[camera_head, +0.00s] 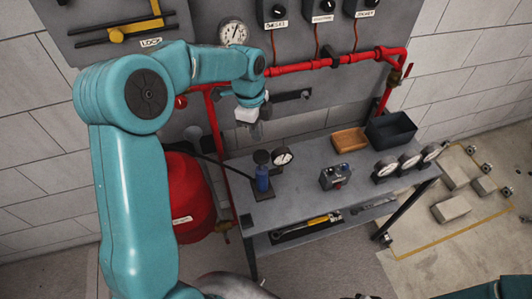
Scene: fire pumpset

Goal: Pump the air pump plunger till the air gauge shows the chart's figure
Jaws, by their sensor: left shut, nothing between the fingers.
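The air pump (262,181) is a small blue cylinder with a dark round top (261,157), standing upright on the grey bench. A round white-faced air gauge (283,156) stands just right of it; its reading is too small to make out. My left gripper (256,132) hangs above the pump's top, shut and empty, with a gap between them in the picture. My teal left arm comes in from the left and bends over the bench. Only a bit of my right arm shows at the bottom right corner; its gripper is out of view. I cannot make out the chart.
The bench (312,165) also holds a small grey box (335,176), an orange tray (349,140), a dark bin (391,131) and several gauges. A red tank (185,195) stands left of the bench. Red pipe (310,66) crosses the panel behind.

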